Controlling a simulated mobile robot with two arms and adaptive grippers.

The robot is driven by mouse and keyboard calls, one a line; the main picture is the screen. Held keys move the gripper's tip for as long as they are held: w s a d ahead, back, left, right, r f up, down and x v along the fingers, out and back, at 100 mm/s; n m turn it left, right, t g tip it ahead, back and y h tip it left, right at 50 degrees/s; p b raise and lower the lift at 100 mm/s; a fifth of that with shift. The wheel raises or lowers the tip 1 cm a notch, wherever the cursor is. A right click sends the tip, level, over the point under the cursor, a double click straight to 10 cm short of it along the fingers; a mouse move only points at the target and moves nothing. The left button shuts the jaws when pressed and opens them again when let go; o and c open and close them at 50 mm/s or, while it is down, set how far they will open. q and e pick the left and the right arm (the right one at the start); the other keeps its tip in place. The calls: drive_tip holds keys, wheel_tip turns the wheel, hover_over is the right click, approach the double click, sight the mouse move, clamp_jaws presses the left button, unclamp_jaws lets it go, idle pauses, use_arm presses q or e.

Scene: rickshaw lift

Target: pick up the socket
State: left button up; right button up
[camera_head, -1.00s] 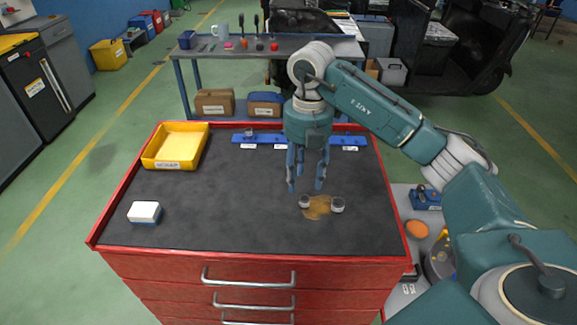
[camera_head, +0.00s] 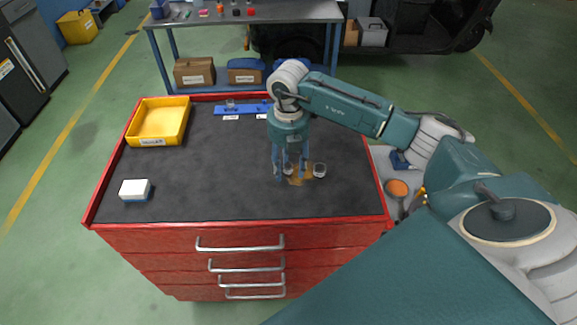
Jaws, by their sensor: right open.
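Two small grey metal sockets stand on the dark top of the red cabinet, by a brown stain. The left socket (camera_head: 288,169) is partly hidden by my right gripper's fingers, and the right socket (camera_head: 320,170) stands just right of them. My right gripper (camera_head: 291,176) points down, open, with its fingers around or just above the left socket; I cannot tell whether they touch it. A blue rail (camera_head: 246,110) lies at the back of the top with another small socket (camera_head: 230,104) on it. My left gripper is not in view.
A yellow tray (camera_head: 185,125) sits at the back left of the cabinet top (camera_head: 200,185). A white and blue block (camera_head: 135,190) lies at the front left. The middle left is clear. A workbench (camera_head: 270,14) stands behind.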

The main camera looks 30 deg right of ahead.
drive_tip(key=shift+w+f, duration=0.1)
clamp_jaws()
